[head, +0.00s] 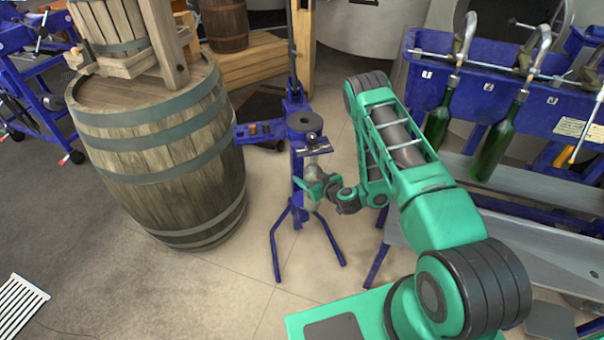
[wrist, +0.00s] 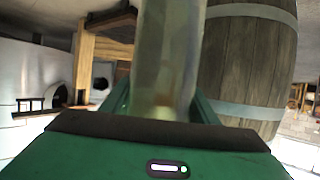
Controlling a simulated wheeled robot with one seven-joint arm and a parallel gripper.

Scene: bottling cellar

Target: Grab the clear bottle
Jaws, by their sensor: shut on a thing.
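The clear bottle (wrist: 168,55) runs up the middle of the wrist view, see-through and slightly yellowish-grey, between the green fingers of my gripper (wrist: 165,108). My gripper is shut on it. In the head view my gripper (head: 315,187) is at the blue floor-standing corker (head: 297,160), below its round dark top. Only a little of the bottle (head: 312,172) shows there, pale and small, in front of the corker's post. The bottle looks about upright. I cannot tell whether its base rests on the corker.
A large wooden barrel (head: 160,150) stands left of the corker, with a wooden press on top. On the right a blue filling machine (head: 500,90) holds green bottles (head: 497,140) under its spouts, above a grey metal tray (head: 540,240). Corker legs spread over the floor.

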